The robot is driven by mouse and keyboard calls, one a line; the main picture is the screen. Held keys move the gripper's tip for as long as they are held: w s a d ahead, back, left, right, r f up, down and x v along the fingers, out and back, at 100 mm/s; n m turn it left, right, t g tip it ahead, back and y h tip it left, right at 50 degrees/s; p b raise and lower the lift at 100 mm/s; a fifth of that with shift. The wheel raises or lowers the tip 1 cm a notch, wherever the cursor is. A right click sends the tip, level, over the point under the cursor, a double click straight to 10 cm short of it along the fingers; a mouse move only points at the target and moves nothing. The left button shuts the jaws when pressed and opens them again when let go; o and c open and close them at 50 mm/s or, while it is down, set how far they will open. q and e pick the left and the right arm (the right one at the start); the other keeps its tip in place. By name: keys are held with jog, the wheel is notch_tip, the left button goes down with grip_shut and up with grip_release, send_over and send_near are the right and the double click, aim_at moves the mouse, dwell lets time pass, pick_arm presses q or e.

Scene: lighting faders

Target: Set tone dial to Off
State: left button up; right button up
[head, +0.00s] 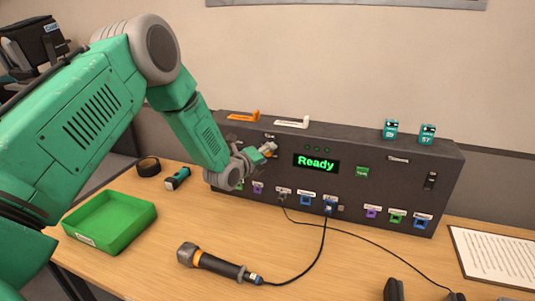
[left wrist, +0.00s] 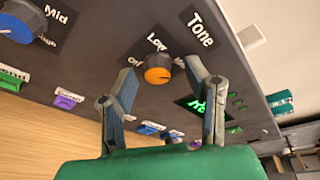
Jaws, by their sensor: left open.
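The tone dial (left wrist: 157,72) is a round knob with an orange face and a grey rim on the dark panel, under the printed word Tone. Off and Low are printed beside it; where its pointer stands is too small to tell. In the head view the dial (head: 269,148) is partly hidden by my left gripper (head: 258,156). In the left wrist view my left gripper (left wrist: 162,77) is open, with one finger on each side of the dial and gaps showing. My right gripper is not in view.
The panel (head: 400,185) has a green Ready display (head: 316,163) and a row of coloured sockets with cables. A blue-capped dial (left wrist: 16,22) sits beside the tone dial. A microphone (head: 215,263), a green tray (head: 110,221) and a paper sheet (head: 498,256) lie on the table.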

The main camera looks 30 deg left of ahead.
pick_arm(q)
jog(key=shift+w+a+f, duration=0.15)
jog(key=shift+a+f, duration=0.1)
jog(key=shift+a, duration=0.3)
jog(key=shift+d, duration=0.2)
jog(key=c, duration=0.9)
jog(key=shift+d, duration=0.25)
grip_shut()
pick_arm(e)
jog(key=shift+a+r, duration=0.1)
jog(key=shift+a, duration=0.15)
